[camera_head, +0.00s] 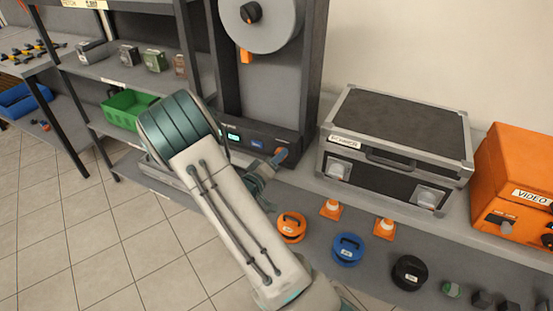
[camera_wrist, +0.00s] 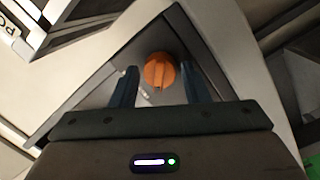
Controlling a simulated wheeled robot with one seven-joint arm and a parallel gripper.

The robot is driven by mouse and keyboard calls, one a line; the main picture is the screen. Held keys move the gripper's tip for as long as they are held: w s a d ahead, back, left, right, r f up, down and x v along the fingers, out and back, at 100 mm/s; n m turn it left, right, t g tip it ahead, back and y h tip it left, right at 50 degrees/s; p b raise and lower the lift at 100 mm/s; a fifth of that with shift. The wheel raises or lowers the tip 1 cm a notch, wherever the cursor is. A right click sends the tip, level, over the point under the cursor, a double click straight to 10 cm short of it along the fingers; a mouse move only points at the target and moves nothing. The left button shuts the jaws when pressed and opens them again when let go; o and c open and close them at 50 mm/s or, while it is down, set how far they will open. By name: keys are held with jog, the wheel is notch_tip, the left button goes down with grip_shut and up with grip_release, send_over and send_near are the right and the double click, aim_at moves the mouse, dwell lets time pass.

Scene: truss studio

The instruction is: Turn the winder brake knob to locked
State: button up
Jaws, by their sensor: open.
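The winder brake knob (camera_wrist: 160,71) is orange and round with a raised grip bar, on the dark front panel of the winder. My gripper (camera_wrist: 158,78) is open, with one finger on each side of the knob and a visible gap on both sides. In the wrist view the grip bar points roughly down toward the palm. In the head view my arm hides part of the panel and most of the gripper. I cannot read any lock marking.
A black flight case (camera_head: 395,140) stands close right of the knob, with an orange video case (camera_head: 515,185) beyond. Orange (camera_head: 291,228), blue (camera_head: 347,250) and black (camera_head: 408,272) round items and small cones (camera_head: 331,208) line the bench front. A green bin (camera_head: 125,108) is on the left shelf.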

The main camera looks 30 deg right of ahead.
jog(key=c, duration=0.7)
